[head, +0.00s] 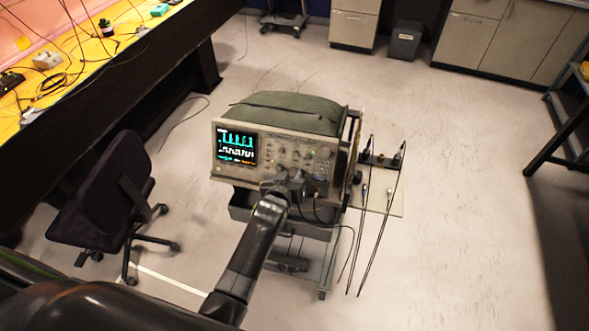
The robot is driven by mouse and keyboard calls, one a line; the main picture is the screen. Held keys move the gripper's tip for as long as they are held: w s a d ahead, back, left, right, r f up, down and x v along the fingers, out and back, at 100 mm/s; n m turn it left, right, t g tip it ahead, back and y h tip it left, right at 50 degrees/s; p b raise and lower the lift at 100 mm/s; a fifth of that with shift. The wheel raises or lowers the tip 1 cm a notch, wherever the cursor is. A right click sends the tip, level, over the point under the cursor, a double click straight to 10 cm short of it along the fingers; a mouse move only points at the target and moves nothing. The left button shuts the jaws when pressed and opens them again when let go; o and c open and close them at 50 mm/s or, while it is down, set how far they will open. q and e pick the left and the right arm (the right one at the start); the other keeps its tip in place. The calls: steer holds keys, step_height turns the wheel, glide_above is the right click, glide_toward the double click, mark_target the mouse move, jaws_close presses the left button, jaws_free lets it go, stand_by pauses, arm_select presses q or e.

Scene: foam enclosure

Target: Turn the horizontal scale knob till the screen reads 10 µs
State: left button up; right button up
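The oscilloscope (262,147) stands on a cart, with a green cover on top. Its lit screen (236,146) is at the left of the front panel and shows cyan and white traces; its text is too small to read. Several knobs (306,154) sit on the panel right of the screen; I cannot tell which is the horizontal scale knob. My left arm reaches up from the bottom, and my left gripper (283,184) is at the lower part of the panel. Its fingers are small and dark, so their opening and any contact are unclear. My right gripper is not in view.
The cart (325,270) carries a side shelf (388,205) with probes and hanging cables. A dark office chair (105,195) stands at the left, beside a long bench (90,65) with a yellow top. Open floor lies to the right.

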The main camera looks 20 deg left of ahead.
arm_select(q)
steer(key=shift+s+r, duration=0.2)
steer(key=shift+s, duration=0.1)
steer(key=shift+s+r, duration=0.1)
steer(key=shift+c, duration=1.3)
jaws_close()
steer(key=shift+m+p, duration=0.55)
steer(key=shift+m, duration=0.15)
steer(key=shift+r+m+p, duration=0.1)
steer(key=shift+m+p, duration=0.6)
steer(key=shift+m, duration=0.3)
steer(key=shift+m+p, duration=0.6)
steer(key=shift+m, duration=0.7)
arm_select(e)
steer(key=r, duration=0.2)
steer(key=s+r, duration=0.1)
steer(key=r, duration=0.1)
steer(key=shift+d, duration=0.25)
